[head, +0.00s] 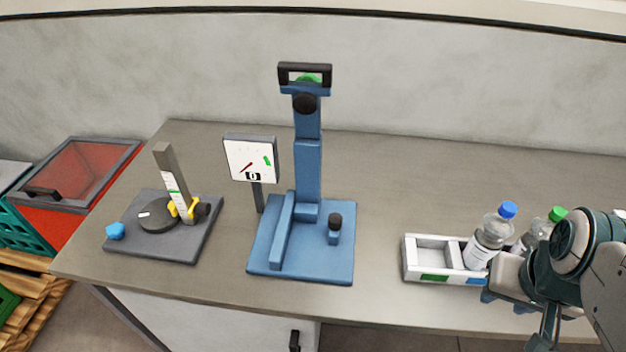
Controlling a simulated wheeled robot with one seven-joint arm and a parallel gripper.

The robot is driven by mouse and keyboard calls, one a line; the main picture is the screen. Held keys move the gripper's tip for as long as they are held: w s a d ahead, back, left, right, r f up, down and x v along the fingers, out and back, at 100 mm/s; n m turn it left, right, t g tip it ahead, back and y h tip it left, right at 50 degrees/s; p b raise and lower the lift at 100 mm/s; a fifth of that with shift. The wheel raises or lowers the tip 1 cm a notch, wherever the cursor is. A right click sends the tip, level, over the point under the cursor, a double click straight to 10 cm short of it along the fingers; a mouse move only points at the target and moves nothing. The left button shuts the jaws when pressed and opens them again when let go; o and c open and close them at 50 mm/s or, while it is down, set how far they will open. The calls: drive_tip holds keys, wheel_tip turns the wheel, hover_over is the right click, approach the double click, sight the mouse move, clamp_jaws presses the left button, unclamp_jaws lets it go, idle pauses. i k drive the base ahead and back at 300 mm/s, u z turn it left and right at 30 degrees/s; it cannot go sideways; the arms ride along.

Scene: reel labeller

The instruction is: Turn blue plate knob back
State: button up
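The blue plate (320,262) lies on the bench in the middle, with a blue column rising from its back. A black-topped knob (335,220) stands upright on a short blue post at the plate's right side. Its turned angle is too small to tell. A second black knob (304,103) sits high on the column, below a dark-framed head with a green patch. My gripper (520,300) is at the lower right, in front of the bottles and well to the right of the blue plate. My own arm partly hides it, so its fingers do not show clearly.
A white divided tray (411,262) holds bottles with blue (508,209) and green caps. A dial gauge (251,160) stands left of the column. A grey plate (150,247) with a turntable and yellow clamp is farther left. The bench between blue plate and tray is clear.

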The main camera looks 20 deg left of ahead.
sight(116, 230)
drive_tip(key=u, duration=2.85)
drive_tip(key=k, duration=1.3)
drive_tip(key=u, duration=0.85)
drive_tip(key=i, duration=2.05)
drive_tip(key=z, duration=1.45)
drive_tip(key=i, duration=0.45)
drive_tip(key=z, duration=0.45)
